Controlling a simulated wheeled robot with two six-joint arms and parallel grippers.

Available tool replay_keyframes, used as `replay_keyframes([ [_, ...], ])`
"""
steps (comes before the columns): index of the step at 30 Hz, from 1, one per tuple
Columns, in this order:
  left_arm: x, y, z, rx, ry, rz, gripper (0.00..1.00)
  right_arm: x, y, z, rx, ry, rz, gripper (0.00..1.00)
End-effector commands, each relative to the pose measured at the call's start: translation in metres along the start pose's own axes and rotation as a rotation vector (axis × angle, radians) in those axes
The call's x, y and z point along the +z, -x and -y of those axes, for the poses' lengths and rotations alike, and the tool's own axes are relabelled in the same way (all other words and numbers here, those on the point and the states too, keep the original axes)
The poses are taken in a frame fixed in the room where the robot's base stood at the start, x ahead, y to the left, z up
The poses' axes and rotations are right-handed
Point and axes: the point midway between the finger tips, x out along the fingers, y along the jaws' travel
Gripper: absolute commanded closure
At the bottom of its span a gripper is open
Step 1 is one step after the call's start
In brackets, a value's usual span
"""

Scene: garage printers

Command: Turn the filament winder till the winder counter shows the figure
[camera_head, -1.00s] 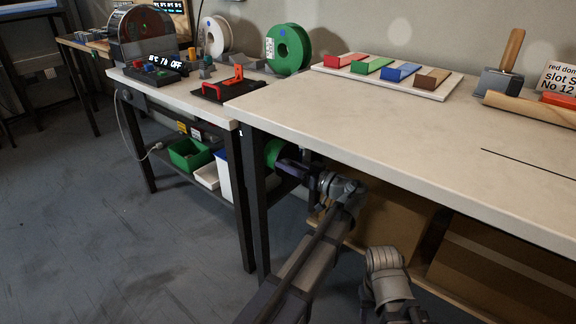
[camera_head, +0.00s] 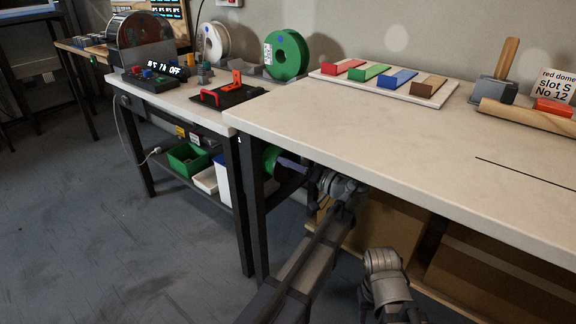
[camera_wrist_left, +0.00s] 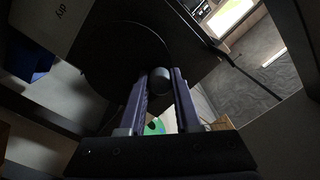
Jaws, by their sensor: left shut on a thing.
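My left gripper (camera_head: 290,163) reaches under the front table, partly hidden by its edge. In the left wrist view its two fingers (camera_wrist_left: 160,85) are shut on a round grey knob (camera_wrist_left: 160,76), apparently the winder's handle. A large dark disc (camera_wrist_left: 120,62) lies behind the knob. A green round part (camera_head: 271,158), likely the winder's spool, shows beside the gripper under the table. A small white figure like 1 (camera_head: 239,141) sits at the table's corner; I cannot tell whether it is the winder counter. My right gripper is out of view.
The front tabletop (camera_head: 350,145) overhangs my left arm, with a black table leg (camera_head: 252,210) close left. A green bin (camera_head: 187,158) stands on the shelf left of it. A cardboard box (camera_head: 385,228) is under the table at right. The left floor is clear.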

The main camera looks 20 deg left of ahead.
Motion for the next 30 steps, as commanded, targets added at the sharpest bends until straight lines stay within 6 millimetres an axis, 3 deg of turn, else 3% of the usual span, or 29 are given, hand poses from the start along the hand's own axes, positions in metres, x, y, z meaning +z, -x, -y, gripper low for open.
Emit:
replay_keyframes([
  [21,-0.0034,0.0005,-0.0010,0.000,-0.076,-0.003,1.00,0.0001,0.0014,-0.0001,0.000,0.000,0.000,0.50],
  [22,-0.0034,0.0005,-0.0010,0.000,-0.076,-0.003,0.65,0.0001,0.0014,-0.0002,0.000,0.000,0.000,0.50],
  [30,-0.0033,0.0003,-0.0008,0.000,-0.075,-0.003,0.38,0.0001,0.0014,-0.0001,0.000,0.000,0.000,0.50],
])
